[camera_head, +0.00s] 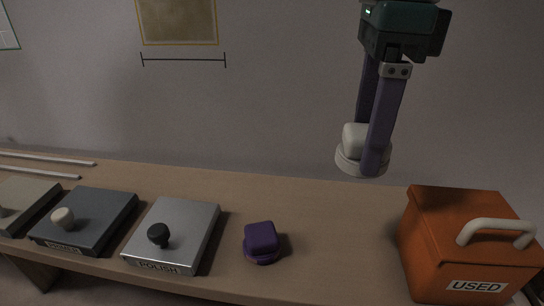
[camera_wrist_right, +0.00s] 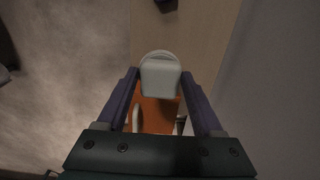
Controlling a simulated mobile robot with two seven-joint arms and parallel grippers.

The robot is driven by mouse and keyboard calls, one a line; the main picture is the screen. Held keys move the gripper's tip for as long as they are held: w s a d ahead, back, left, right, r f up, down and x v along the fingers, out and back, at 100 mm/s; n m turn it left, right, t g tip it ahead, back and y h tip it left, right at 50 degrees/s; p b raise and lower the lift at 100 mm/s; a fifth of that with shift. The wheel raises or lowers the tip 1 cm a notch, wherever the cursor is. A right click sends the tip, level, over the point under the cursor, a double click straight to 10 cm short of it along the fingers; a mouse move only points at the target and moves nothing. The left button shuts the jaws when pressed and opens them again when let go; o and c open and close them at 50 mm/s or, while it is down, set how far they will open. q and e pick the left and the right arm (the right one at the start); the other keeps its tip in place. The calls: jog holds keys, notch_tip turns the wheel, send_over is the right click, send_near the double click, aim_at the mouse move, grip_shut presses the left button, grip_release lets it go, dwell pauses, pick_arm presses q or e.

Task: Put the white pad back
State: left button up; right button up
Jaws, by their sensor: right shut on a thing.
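The white pad (camera_head: 353,143) has a pale block grip on a round base. My right gripper (camera_head: 371,150) is shut on it and holds it up in the air above the back right of the bench. In the right wrist view the white pad (camera_wrist_right: 160,78) sits between the purple fingers (camera_wrist_right: 160,90). My left gripper is not in view.
A purple pad (camera_head: 261,242) stands on the bench (camera_head: 315,215). To its left are a silver box labelled POLISH (camera_head: 190,222), a dark grey box (camera_head: 100,212) and a paler box (camera_head: 35,192). An orange USED box (camera_head: 430,245) with a pale handle stands at right.

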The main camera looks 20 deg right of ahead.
notch_tip(320, 180, down, 13)
jog(key=b, duration=0.3)
jog(key=shift+a+f, duration=0.1)
jog(key=shift+f, duration=0.1)
notch_tip(320, 180, down, 4)
jog(key=shift+s+f+b, duration=0.1)
jog(key=shift+b, duration=0.9)
jog(key=o, duration=1.3)
